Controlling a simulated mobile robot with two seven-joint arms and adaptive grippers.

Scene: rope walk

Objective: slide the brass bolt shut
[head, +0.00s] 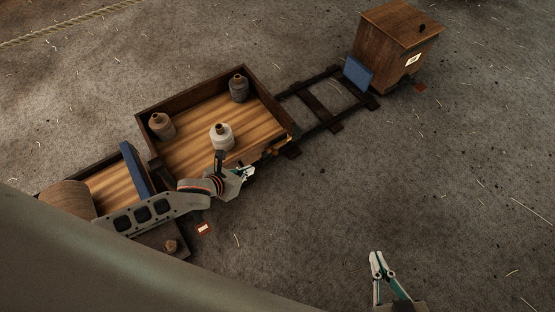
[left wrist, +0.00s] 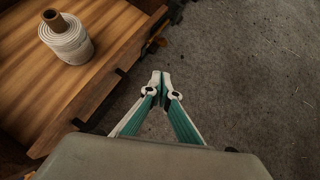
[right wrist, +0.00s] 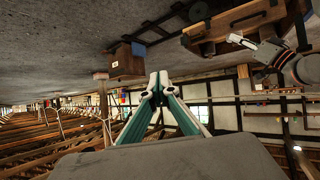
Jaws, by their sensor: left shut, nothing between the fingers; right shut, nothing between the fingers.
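A small brass-coloured piece, which looks like the bolt (head: 278,147), sits on the near right side of the wooden cart (head: 199,84). It also shows in the left wrist view, small and dark-edged, as the bolt (left wrist: 156,40) beyond my fingertips. Its position, drawn or shut, is too small to tell. My left gripper (head: 249,171) is shut and empty, just outside the cart's near wall and to the left of the bolt, apart from it. My right gripper (head: 375,257) is shut and empty over bare floor at the lower right, well away from the cart.
Several spools stand in the cart, including a white spool (head: 221,137) near my left arm. A blue panel (head: 137,171) stands at the cart's left end. Rails (head: 322,103) lead to a wooden box (head: 395,45) with a blue plate (head: 358,73). Floor at right is clear.

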